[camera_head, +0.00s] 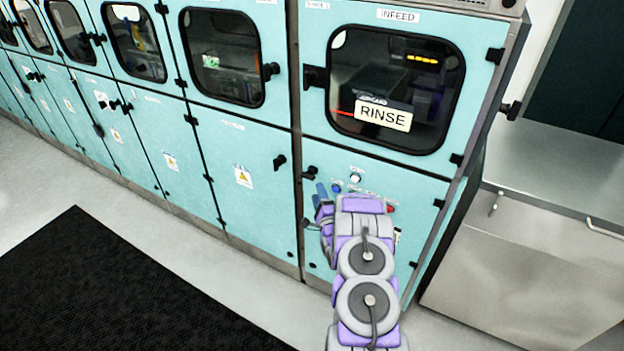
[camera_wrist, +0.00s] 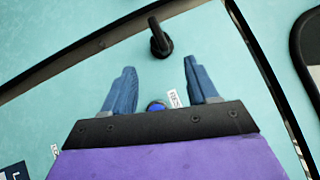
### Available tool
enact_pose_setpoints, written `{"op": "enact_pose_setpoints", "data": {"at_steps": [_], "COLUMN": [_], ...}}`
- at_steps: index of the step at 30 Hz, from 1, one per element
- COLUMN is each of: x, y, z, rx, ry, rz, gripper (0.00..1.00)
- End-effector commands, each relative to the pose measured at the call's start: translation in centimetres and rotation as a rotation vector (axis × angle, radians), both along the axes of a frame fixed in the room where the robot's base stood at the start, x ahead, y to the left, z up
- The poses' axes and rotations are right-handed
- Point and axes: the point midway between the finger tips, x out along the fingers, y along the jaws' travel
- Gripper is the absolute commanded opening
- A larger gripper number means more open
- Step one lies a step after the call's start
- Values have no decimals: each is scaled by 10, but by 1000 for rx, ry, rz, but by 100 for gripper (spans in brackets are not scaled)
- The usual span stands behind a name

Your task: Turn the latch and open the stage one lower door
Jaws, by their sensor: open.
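The lower door (camera_head: 348,164) below the INFEED window is a closed teal panel. Its black latch (camera_head: 310,173) sits near the upper left corner. I cannot read a stage one label on it. My gripper (camera_head: 322,192) is in front of this door, just below and right of the latch. In the wrist view my gripper (camera_wrist: 160,68) is open, with two blue fingers spread and nothing between them. The latch (camera_wrist: 160,40) lies just beyond the fingertips, roughly centred between them and apart from both. My arm hides much of the door in the head view.
A blue button (camera_wrist: 155,106) shows between the fingers. Another lower door (camera_head: 240,185) with its own black latch (camera_head: 280,161) is to the left. A RINSE sign (camera_head: 383,114) is on the upper window. A grey bench (camera_head: 530,255) stands right; open floor and a black mat (camera_head: 110,290) lie left.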

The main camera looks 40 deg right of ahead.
Motion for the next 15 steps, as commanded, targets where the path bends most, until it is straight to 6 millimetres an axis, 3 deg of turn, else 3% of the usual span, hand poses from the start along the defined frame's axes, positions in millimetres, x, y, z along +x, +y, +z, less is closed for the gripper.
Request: {"op": "enact_pose_setpoints", "data": {"at_steps": [6,15], "x": [35,69], "y": [-15,-31], "z": [6,14], "rx": [-2,-1], "ry": [0,-1], "rz": [0,0], "gripper": [58,58]}}
